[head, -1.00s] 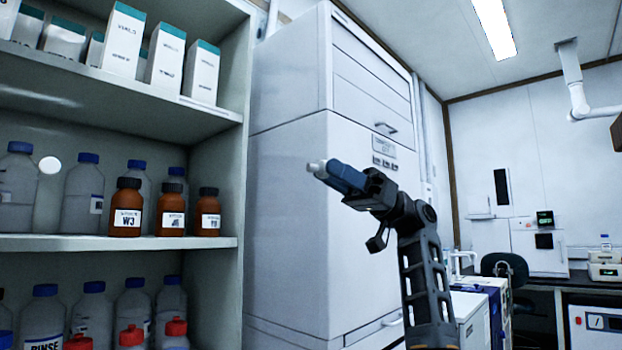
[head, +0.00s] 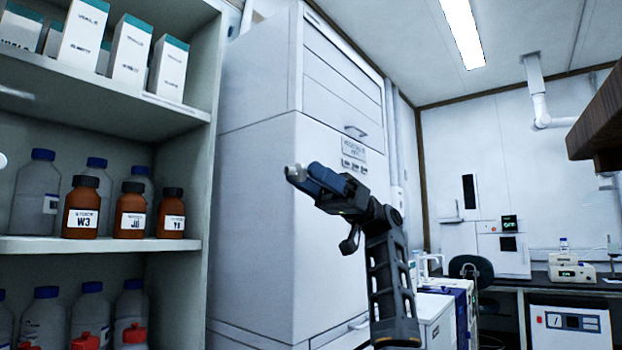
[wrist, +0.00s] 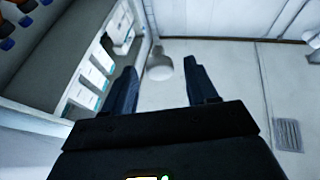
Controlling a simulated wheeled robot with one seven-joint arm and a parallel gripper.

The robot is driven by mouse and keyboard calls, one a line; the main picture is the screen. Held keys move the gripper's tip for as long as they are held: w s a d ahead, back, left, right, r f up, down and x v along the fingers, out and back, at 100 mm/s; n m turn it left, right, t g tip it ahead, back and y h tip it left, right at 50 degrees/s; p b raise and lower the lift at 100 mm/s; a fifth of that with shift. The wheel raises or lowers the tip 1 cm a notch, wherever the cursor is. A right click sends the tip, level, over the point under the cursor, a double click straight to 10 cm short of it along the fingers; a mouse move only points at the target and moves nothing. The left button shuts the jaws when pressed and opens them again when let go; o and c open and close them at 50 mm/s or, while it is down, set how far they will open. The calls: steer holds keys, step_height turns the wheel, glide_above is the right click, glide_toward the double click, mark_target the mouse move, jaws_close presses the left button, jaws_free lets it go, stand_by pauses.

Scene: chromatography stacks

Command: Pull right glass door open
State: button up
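My gripper (head: 305,176) is raised in front of the tall white cabinet, right of the open-looking shelves. In the wrist view its two dark fingers (wrist: 162,88) stand apart. A pale, rounded knob-like piece (wrist: 160,66) lies between and just beyond the fingertips. A pale grey piece (head: 294,173) also shows at the fingertips in the head view; I cannot tell whether the fingers touch it. No clear pane or edge of the right glass door can be made out. A white round knob-like spot (head: 2,160) is cut by the left picture edge.
The shelves (head: 110,245) at left hold brown bottles (head: 130,212), clear blue-capped bottles and white boxes (head: 131,52). The tall white cabinet (head: 250,200) stands behind my gripper. A dark brown overhanging edge (head: 600,130) is at upper right. A bench with instruments lies farther right.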

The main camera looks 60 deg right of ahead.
steer(key=v, duration=0.8)
stand_by(0.7)
